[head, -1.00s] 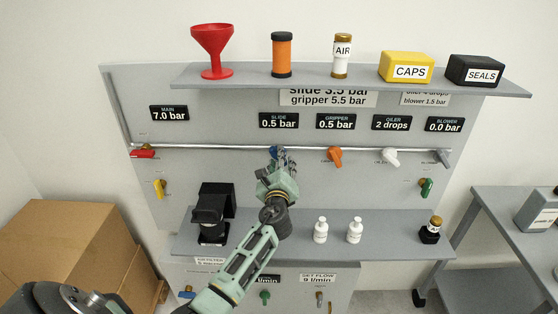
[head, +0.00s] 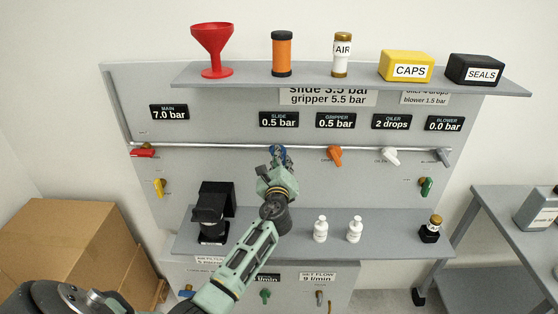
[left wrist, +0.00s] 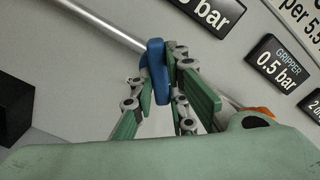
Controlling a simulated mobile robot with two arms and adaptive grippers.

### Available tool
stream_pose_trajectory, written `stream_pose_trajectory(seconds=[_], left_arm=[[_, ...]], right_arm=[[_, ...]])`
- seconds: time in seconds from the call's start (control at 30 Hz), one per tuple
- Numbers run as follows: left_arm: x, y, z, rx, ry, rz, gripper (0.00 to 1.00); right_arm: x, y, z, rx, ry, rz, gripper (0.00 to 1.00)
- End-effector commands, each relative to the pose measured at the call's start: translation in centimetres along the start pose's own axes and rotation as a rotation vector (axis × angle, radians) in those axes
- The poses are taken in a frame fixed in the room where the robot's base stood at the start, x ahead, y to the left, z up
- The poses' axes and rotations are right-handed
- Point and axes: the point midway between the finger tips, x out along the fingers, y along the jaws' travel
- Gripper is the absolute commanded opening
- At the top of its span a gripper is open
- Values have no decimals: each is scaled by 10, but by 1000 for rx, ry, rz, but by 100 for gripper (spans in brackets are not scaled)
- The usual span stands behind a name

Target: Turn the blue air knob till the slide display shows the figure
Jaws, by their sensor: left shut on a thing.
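The blue air knob (left wrist: 155,68) sits on the pipe under the slide display, and in the head view (head: 277,152) it is mostly hidden by my left gripper. My left gripper (head: 278,160) is shut on the knob; in the left wrist view its fingers (left wrist: 162,75) lie on both sides of it. The slide display (head: 278,120) reads 0.5 bar. A label (head: 328,96) above the displays reads "slide 3.5 bar, gripper 5.5 bar", its upper line partly cut off by the shelf. My right gripper is not in view.
The orange knob (head: 334,155) is right of the blue one, beyond it the white knob (head: 390,156). The gripper display (head: 336,121) reads 0.5 bar. A black device (head: 213,212) and two white bottles (head: 320,229) stand on the lower shelf (head: 270,240). The upper shelf overhangs the panel.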

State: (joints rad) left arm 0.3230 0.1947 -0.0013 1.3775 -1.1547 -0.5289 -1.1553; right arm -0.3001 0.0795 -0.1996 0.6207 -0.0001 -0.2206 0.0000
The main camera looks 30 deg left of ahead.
Motion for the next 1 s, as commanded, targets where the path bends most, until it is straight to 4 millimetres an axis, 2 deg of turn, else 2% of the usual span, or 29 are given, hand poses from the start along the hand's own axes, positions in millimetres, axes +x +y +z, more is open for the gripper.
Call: stream_pose_trajectory(seconds=[0.37, 1.0], left_arm=[[0, 1, -3, -113, 1, 1, 0], [0, 0, -3, -692, 0, 2, 0]], right_arm=[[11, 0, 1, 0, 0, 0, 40], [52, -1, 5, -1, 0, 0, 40]])
